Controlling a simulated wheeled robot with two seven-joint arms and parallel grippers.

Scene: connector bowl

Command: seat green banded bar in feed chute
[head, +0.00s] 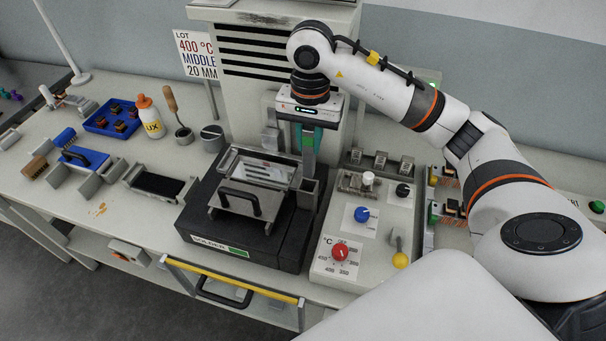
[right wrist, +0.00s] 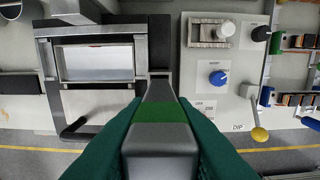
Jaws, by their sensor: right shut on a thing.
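My right gripper (head: 309,140) points down above the right side of the black solder pot (head: 188,222) and is shut on a grey bar with a green band. A grey upright channel (head: 306,194), which looks like the feed chute, stands at the pot's right side below the gripper. The bar's lower end is close to it; I cannot tell whether it is inside. My left gripper is not in view.
A control box with a red knob (head: 340,252), blue knob (head: 362,214) and yellow-tipped lever (head: 400,260) stands right of the pot. A vented cabinet (head: 262,70) rises behind. A blue tray (head: 112,118) and flux bottle (head: 150,118) stand left.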

